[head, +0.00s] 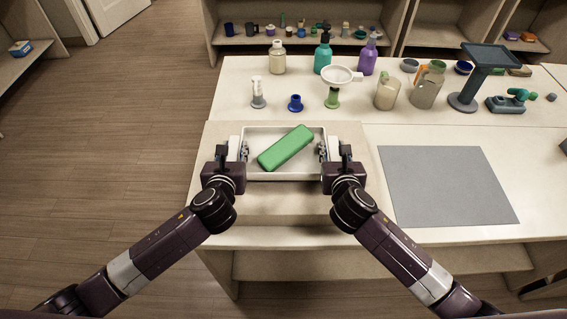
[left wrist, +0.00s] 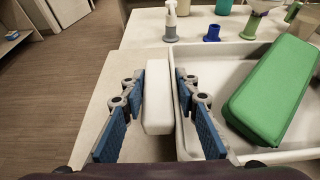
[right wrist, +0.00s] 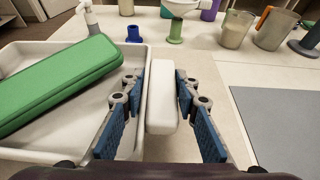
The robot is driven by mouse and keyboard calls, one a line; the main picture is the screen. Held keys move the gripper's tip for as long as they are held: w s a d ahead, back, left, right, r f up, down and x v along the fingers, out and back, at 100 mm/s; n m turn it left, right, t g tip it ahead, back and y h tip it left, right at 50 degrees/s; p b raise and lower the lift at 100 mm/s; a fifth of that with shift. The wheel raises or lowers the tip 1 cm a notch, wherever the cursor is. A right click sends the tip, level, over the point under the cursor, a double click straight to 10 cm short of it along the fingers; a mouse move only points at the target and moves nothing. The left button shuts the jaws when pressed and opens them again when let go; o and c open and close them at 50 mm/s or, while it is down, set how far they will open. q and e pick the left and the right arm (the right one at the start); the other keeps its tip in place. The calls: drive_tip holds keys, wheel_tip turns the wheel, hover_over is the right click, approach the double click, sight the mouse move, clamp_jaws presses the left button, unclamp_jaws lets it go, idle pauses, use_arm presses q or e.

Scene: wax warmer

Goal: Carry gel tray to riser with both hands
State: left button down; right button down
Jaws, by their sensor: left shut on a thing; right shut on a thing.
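The white tray (head: 262,131) is level in front of me, over a pale raised surface (head: 285,200). Whether it touches that surface I cannot tell. A green rounded block (head: 286,148) lies aslant in the tray. My left gripper (head: 234,153) is shut on the tray's left handle, a white block (left wrist: 158,98) between the blue finger pads in the left wrist view. My right gripper (head: 333,153) is shut on the matching right handle (right wrist: 162,98). The tray's near rim is clear of both arms in the head view.
A grey mat (head: 445,186) lies flat to the right. Behind the tray stand a blue stand (head: 295,103), a green stand (head: 332,97), a sieve (head: 341,74), pitchers (head: 387,92) and several bottles. A dark pedestal stand (head: 470,90) is at the back right.

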use_arm(q)
drive_tip(key=shift+w+f+b, duration=0.15)
drive_tip(key=shift+f+b, duration=0.25)
drive_tip(key=shift+f, duration=0.2)
use_arm(e)
drive_tip(key=shift+w+f, duration=0.15)
drive_tip(key=shift+f, duration=0.45)
use_arm(q)
drive_tip(key=shift+f+b, duration=0.6)
drive_tip(key=shift+b, duration=0.05)
use_arm(e)
drive_tip(key=shift+d+f, duration=0.1)
drive_tip(key=shift+f, duration=0.5)
use_arm(q)
drive_tip(key=c, duration=2)
unclamp_jaws()
drive_tip(key=shift+a+f, duration=0.1)
drive_tip(key=shift+f, duration=0.1)
use_arm(e)
drive_tip(key=c, duration=2)
unclamp_jaws()
drive_tip(key=shift+f, duration=0.2)
use_arm(q)
drive_tip(key=o, duration=0.5)
drive_tip(key=shift+r, duration=0.1)
use_arm(e)
drive_tip(key=o, duration=0.5)
drive_tip(key=shift+r, duration=0.1)
